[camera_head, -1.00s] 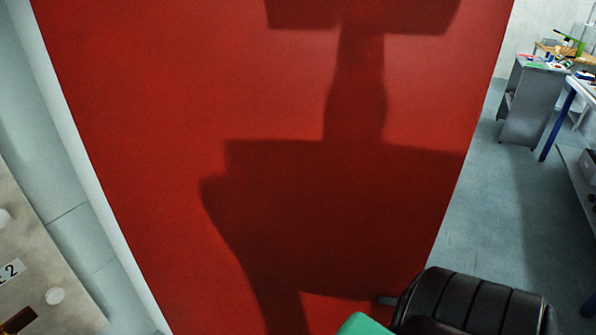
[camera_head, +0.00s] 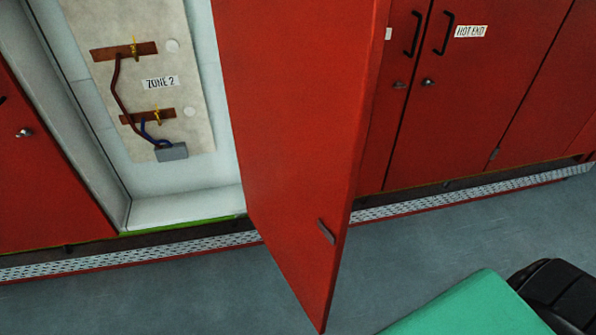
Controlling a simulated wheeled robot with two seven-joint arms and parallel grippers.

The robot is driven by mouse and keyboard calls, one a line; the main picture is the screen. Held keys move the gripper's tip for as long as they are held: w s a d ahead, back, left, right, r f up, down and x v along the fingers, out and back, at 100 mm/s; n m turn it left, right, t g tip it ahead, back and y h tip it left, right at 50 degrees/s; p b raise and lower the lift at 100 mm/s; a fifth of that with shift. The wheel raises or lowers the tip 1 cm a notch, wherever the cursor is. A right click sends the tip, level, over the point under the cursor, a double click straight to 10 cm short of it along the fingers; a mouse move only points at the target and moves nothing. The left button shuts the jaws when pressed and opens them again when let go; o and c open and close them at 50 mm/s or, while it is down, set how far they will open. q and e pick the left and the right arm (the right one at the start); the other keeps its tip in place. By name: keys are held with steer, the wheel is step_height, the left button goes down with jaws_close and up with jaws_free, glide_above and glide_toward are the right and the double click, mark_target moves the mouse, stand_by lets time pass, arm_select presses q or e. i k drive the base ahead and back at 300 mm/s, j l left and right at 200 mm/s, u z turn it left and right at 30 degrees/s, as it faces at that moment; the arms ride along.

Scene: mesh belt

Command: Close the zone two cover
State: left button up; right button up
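The zone two cover (camera_head: 290,120) is a tall red hinged door standing open, swung out from the cabinet front toward me. A small grey latch (camera_head: 326,231) sits near its lower free edge. To its left is the open white bay (camera_head: 185,211), with a beige panel (camera_head: 188,85) inside and a label (camera_head: 160,83) reading "ZONE 2". Neither gripper shows, so I cannot see whether either is open or shut.
Shut red doors with black handles (camera_head: 446,33) and a "HOT END" label (camera_head: 471,31) are at the right. Another red door (camera_head: 40,170) is at the left. A perforated strip (camera_head: 450,194) runs along the cabinet base.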

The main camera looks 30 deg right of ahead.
mark_target(300, 77)
steer(key=i+l+u, duration=0.1)
steer(key=l+u, duration=0.15)
steer(key=l, duration=0.55)
steer(key=l+u, duration=0.3)
steer(key=l, duration=0.55)
steer(key=k+l, duration=0.25)
